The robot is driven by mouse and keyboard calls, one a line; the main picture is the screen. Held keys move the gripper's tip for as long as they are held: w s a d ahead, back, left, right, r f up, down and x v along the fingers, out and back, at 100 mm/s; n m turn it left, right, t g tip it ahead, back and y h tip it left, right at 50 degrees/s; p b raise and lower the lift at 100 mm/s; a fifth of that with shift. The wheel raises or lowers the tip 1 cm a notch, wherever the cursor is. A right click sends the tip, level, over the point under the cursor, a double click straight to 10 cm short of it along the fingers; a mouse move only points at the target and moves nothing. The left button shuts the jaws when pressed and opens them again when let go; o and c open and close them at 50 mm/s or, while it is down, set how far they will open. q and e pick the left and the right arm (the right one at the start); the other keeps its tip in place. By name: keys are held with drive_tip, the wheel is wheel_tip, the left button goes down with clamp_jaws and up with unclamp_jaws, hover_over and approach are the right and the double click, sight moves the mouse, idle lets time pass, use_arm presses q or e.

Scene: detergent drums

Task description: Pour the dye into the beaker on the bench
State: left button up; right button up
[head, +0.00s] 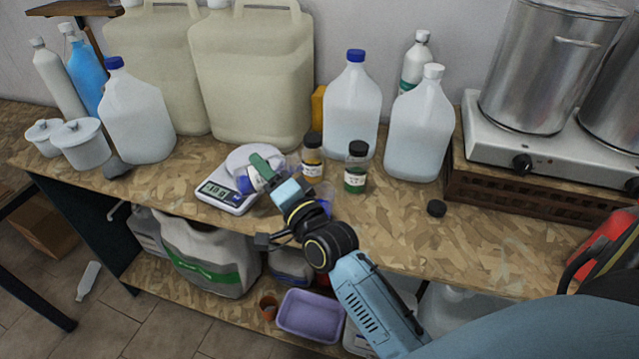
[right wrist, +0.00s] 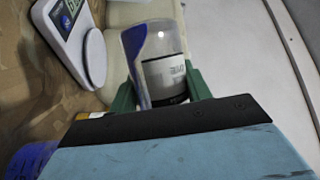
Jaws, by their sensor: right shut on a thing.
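My right gripper (head: 262,170) reaches over the bench beside the scale; its green fingers also show in the right wrist view (right wrist: 160,92). It is shut on a small clear bottle (right wrist: 162,48) with a white label and blue dye inside. The dye lies along one side, so the bottle is tilted. My left gripper is not in view.
A digital scale (head: 223,197) stands left of the gripper. An amber-dye bottle (head: 312,157) and a green-dye bottle (head: 355,170), both capped, stand close on the right. A loose black cap (head: 437,208) lies farther right. Large jugs (head: 352,112) line the back. The front right bench is clear.

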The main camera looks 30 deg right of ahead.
drive_tip(key=shift+w+a+f+n, duration=0.1)
drive_tip(key=shift+a+f+n, duration=0.2)
drive_tip(key=shift+n, duration=0.1)
drive_tip(key=n+g+p, duration=0.1)
drive_tip(key=n+p, duration=0.1)
drive_tip(key=p, duration=0.1)
drive_tip(key=d+f+n+g+p, duration=0.1)
drive_tip(key=n+p, duration=0.1)
drive_tip(key=p, duration=0.2)
drive_tip(key=n+g+p, duration=0.1)
drive_tip(key=n+p, duration=0.1)
drive_tip(key=p, duration=0.2)
drive_tip(key=shift+s+d+f, duration=0.2)
drive_tip(key=shift+d, duration=0.1)
drive_tip(key=f+n, duration=0.1)
drive_tip(key=a+f+n+g+h, duration=0.1)
drive_tip(key=f+n+g+p, duration=0.1)
drive_tip(key=f, duration=0.1)
drive_tip(key=shift+w+a+f+h, duration=0.1)
drive_tip(key=shift+w+a+h, duration=0.05)
drive_tip(key=shift+w+h, duration=0.2)
drive_tip(key=shift+f+n, duration=0.4)
drive_tip(key=shift+f+n+g+h, duration=0.4)
drive_tip(key=shift+f+n+h, duration=0.3)
drive_tip(key=shift+f, duration=0.15)
drive_tip(key=shift+b, duration=0.3)
